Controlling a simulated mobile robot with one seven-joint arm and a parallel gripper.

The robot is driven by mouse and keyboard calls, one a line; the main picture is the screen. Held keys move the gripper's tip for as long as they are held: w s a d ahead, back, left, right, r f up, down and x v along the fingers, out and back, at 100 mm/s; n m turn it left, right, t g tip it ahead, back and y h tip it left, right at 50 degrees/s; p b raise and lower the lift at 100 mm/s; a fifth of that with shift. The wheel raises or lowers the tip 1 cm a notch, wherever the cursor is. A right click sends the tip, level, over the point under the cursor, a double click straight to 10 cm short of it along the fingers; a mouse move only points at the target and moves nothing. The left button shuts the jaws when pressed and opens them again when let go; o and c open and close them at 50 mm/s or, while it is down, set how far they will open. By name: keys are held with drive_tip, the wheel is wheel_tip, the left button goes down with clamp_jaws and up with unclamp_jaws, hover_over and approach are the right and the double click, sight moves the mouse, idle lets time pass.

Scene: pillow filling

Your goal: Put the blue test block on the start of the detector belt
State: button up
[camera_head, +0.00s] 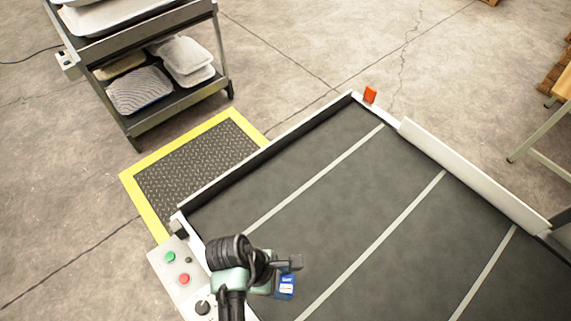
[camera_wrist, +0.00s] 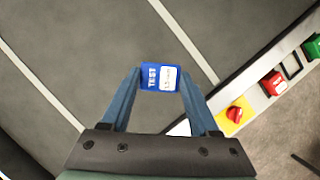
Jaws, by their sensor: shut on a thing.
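The blue test block (camera_head: 287,287) with a white label is over the dark detector belt (camera_head: 350,200), near the belt's near left edge and the control panel. In the wrist view the block (camera_wrist: 152,78) sits between the tips of my two fingers, with "TEST" readable on it. My gripper (camera_head: 287,265) is shut on the block; its fingertips also show in the wrist view (camera_wrist: 160,78). Belt surface shows behind the block. I cannot tell whether the block touches the belt or hangs just above it.
A control panel (camera_head: 168,274) with green and red buttons stands beside the belt's left edge. White side rails (camera_head: 470,175) border the belt. A yellow-edged floor mat (camera_head: 160,154) and a cart with pillows (camera_head: 140,90) are beyond. The belt around the block is clear.

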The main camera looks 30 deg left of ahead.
sight(284, 286)
drive_tip(key=shift+f, duration=2.35)
drive_tip(key=shift+f+b, duration=0.15)
drive_tip(key=shift+b, duration=0.15)
drive_tip(key=o, duration=1.4)
drive_tip(key=shift+c, duration=0.2)
